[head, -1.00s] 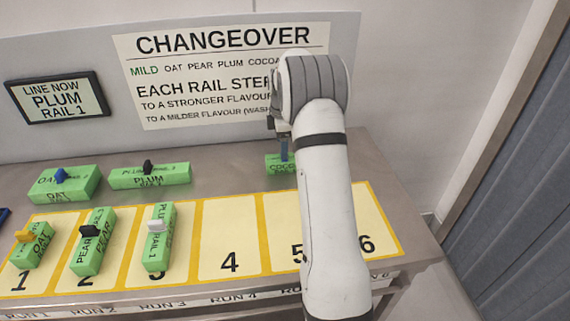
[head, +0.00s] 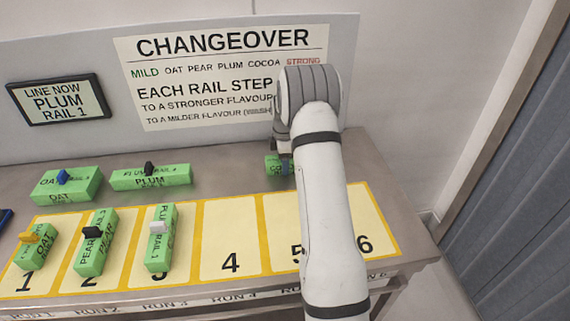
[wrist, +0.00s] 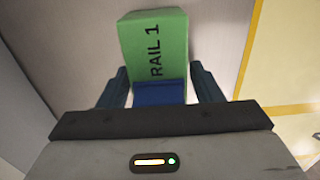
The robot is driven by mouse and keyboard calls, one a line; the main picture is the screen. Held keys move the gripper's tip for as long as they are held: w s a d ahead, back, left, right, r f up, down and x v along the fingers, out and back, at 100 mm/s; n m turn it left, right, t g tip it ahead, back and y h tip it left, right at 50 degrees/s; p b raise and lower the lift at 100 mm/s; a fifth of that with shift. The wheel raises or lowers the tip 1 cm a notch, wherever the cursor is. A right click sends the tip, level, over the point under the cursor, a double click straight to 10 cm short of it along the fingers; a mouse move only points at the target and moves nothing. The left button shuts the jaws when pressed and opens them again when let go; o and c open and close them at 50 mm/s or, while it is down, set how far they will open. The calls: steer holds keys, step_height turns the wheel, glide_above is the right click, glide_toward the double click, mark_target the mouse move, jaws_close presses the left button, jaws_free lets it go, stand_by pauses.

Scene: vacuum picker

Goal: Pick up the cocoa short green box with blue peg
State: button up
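A green box (head: 271,167) stands at the back right of the bench, mostly hidden behind my arm in the head view. In the wrist view the green box (wrist: 155,45) shows "RAIL 1" on its face, with a blue peg (wrist: 160,93) on it. My gripper (wrist: 158,72) is open, with one dark finger on each side of the blue peg. A thin gap shows between the fingers and the peg. In the head view my gripper (head: 283,146) is low over the box, partly hidden by my wrist.
Another green box with a blue peg, marked OAT (head: 64,186), and a PLUM box with a black peg (head: 150,177) lie at the back left. OAT (head: 35,248), PEAR (head: 95,243) and white-pegged RAIL 1 (head: 160,238) boxes occupy slots 1 to 3. Slot 4 (head: 231,235) is bare.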

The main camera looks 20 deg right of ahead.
steer(key=c, duration=0.8)
steer(key=shift+r, duration=0.1)
